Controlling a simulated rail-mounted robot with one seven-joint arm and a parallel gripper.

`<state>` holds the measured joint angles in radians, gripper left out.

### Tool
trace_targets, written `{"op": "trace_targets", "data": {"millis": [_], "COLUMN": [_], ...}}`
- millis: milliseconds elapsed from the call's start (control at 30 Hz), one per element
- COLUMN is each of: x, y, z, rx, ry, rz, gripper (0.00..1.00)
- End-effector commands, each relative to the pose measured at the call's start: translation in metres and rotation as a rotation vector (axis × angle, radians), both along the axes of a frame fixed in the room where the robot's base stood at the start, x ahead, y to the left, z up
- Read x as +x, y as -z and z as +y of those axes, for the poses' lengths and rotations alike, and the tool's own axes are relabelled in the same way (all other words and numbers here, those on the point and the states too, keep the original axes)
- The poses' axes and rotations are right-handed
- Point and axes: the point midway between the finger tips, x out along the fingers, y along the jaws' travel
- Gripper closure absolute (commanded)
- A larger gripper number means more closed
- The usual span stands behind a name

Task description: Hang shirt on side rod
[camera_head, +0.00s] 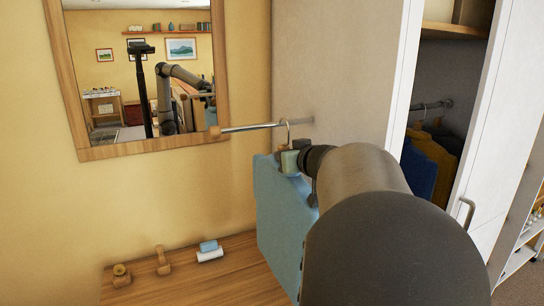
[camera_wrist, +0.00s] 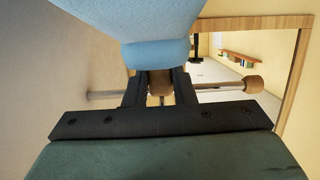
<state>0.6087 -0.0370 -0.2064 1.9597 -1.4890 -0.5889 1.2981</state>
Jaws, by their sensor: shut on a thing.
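A light blue shirt (camera_head: 272,205) hangs from a hanger with a metal hook (camera_head: 287,124). My gripper (camera_head: 291,161) is shut on the hanger's neck, just above the shirt's collar. In the wrist view my gripper (camera_wrist: 158,78) has the wooden hanger neck (camera_wrist: 160,84) between its fingers, with the shirt (camera_wrist: 160,25) at the top of the picture. The metal side rod (camera_head: 258,127) sticks out from the wardrobe's side panel. The hook overlaps the rod in the head view; I cannot tell whether it rests on it. The rod (camera_wrist: 220,87) also crosses behind my fingers in the wrist view.
The rod's free end has a wooden knob (camera_head: 214,132) near the framed mirror (camera_head: 150,150). The open wardrobe at right holds dark clothes (camera_head: 425,160) and has a white door (camera_head: 500,130).

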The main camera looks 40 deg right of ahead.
Motion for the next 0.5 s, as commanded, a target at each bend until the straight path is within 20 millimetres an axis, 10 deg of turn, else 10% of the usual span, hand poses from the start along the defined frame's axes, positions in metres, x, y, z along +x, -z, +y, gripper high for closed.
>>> {"op": "trace_targets", "data": {"millis": [500], "x": [0.036], "y": [0.0], "z": [-0.007], "rx": [-0.001], "ry": [-0.001], "rz": [-0.001], "gripper": [1.0]}}
